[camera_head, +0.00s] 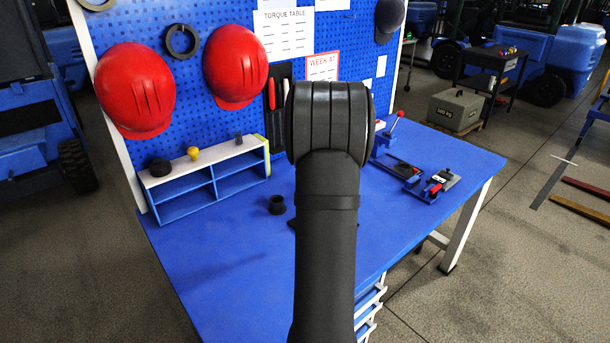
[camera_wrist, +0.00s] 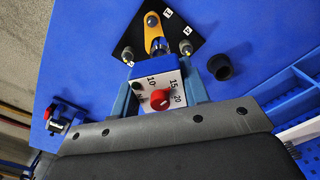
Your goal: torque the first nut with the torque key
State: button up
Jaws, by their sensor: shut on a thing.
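In the wrist view my gripper (camera_wrist: 160,92) is shut on the torque key (camera_wrist: 148,82), a blue and white block with a red knob and a scale marked 10, 15 and 20. Beyond the key lies a black angular plate (camera_wrist: 180,18) with small white number tags. Metal nuts or studs show on it at the left (camera_wrist: 127,53) and right (camera_wrist: 186,47). An orange bar (camera_wrist: 152,26) with a round dark end lies over the plate, in line with the key. I cannot tell whether the key touches a nut. In the head view my arm hides the key and most of the plate.
A black flanged cup (camera_head: 277,206) stands on the blue bench (camera_head: 235,280), right of the plate in the wrist view (camera_wrist: 220,67). A shelf unit (camera_head: 205,183) stands at the back left. Clamp fixtures (camera_head: 436,186) with red parts stand at the right. The front-left bench is clear.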

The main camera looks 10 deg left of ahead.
jog(key=shift+s+d+r+n, duration=0.1)
jog(key=shift+s+d+n, duration=0.6)
jog(key=shift+s, duration=0.25)
jog(key=shift+f, duration=2.5)
jog(key=shift+f, duration=1.65)
jog(key=m, duration=0.6)
jog(key=shift+m, duration=0.7)
jog(key=m, duration=0.5)
